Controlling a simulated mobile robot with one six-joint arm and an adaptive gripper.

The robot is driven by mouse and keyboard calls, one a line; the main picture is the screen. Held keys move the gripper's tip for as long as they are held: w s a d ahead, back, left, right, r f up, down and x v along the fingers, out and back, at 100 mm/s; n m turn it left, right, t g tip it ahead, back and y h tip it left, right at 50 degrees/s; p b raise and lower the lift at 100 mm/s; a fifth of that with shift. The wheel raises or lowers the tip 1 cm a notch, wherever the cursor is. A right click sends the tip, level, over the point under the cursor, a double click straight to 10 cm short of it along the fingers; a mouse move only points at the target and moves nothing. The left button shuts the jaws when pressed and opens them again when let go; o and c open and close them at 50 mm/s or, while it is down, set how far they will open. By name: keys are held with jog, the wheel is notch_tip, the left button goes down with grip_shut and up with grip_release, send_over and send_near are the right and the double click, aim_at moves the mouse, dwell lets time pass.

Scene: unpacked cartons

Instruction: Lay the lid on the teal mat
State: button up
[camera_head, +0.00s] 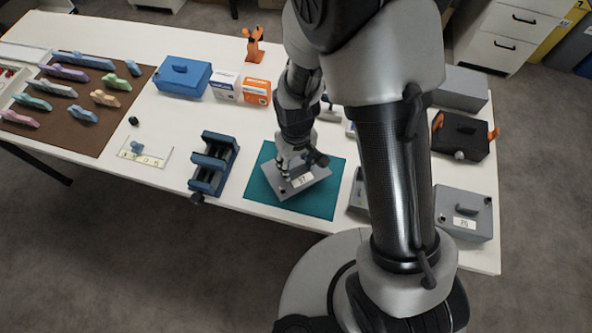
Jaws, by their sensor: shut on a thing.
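The teal mat (325,206) lies flat near the front edge of the white table. A grey lid (316,177) with a white label reading "37" is over the mat, turned at an angle to it. My gripper (287,172) is shut on the lid at its left part. The handle of the lid is hidden by the fingers. I cannot tell whether the lid touches the mat or is slightly above it.
A blue vise-like fixture (214,163) stands left of the mat. A grey box (462,214) labelled "25" stands at the right, and another grey box (358,192) is partly hidden behind my arm. A blue box (183,77) and small cartons (257,91) stand further back.

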jog(key=shift+f+b, duration=0.6)
jog(key=shift+f, duration=1.3)
jog(key=shift+f, duration=0.1)
jog(key=o, duration=1.1)
notch_tip(320, 180, up, 12)
jog(key=p, duration=0.4)
jog(key=shift+r+p, duration=0.25)
jog(key=shift+p, duration=0.05)
notch_tip(320, 180, up, 6)
jog(key=t, duration=0.1)
send_over(296, 171)
jog(key=d, duration=0.2)
jog(key=s+d+r+m+t, duration=0.1)
jog(key=s+d+r, duration=0.2)
jog(key=r, duration=0.3)
jog(key=s+d+r+m+t, duration=0.1)
jog(key=s+d+r+m, duration=0.1)
jog(key=s+r, duration=0.3)
jog(key=s+d+r+m+t, duration=0.1)
jog(key=s+d+r+m, duration=0.1)
jog(key=s+d+r, duration=0.2)
jog(key=shift+s+r+t, duration=0.15)
jog(key=shift+s+r, duration=0.1)
jog(key=shift+r, duration=0.6)
jog(key=shift+s+r+t, duration=0.15)
jog(key=shift+s+r, duration=0.05)
jog(key=shift+r, duration=0.6)
